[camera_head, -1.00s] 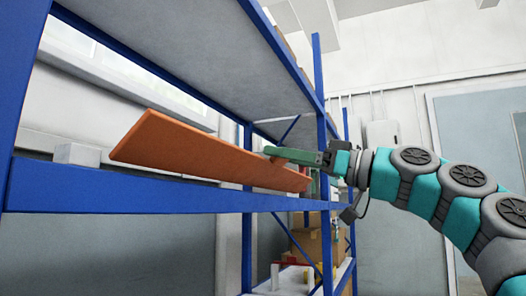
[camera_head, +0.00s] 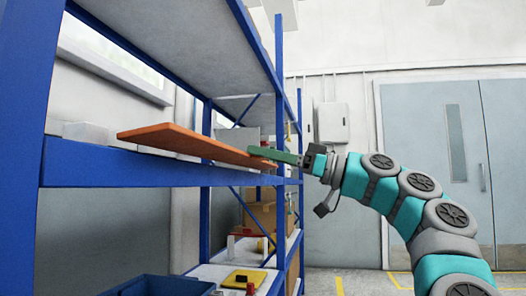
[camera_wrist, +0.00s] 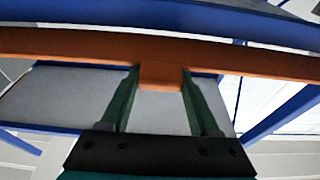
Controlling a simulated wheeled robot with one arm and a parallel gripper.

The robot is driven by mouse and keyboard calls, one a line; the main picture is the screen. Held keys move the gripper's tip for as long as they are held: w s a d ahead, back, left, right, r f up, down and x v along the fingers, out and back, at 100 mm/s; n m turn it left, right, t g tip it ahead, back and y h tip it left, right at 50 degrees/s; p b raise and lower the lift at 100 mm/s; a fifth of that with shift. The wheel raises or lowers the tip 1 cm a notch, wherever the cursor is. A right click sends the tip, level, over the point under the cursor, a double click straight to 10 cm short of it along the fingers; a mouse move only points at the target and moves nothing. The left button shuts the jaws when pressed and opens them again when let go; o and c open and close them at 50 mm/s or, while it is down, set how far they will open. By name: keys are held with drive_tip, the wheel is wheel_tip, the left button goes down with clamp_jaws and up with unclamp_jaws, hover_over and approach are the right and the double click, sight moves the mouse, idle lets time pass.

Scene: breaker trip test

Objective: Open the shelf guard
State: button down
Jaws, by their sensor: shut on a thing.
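The shelf guard is an orange board (camera_head: 188,141) along the front of the blue shelf, now lying nearly flat above the blue beam. My gripper (camera_head: 272,154) reaches in from the right to its right-hand part. In the wrist view the guard (camera_wrist: 230,55) runs across the picture, and its orange tab (camera_wrist: 161,76) sits between the two green fingers of my gripper (camera_wrist: 160,90). The fingers are shut on this tab. The guard's hinge side is not clearly visible.
The blue beam (camera_head: 110,167) runs just below the guard, and a grey upper shelf (camera_head: 185,35) hangs above. Blue uprights (camera_head: 279,100) stand close to my gripper. A lower shelf holds a blue bin (camera_head: 165,287), a yellow item (camera_head: 243,279) and cardboard boxes (camera_head: 262,215). Open floor lies to the right.

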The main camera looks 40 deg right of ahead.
drive_tip(key=shift+w+a+f, duration=0.1)
drive_tip(key=shift+w+f, duration=0.05)
drive_tip(key=shift+f, duration=0.15)
drive_tip(key=shift+c, duration=0.6)
unclamp_jaws()
drive_tip(key=shift+r, duration=0.1)
drive_tip(key=shift+s+d, duration=0.35)
drive_tip(key=shift+s, duration=0.05)
drive_tip(key=v, duration=0.6)
drive_tip(key=shift+s+d+p, duration=0.2)
drive_tip(key=shift+s+p, duration=0.1)
drive_tip(key=shift+s, duration=0.05)
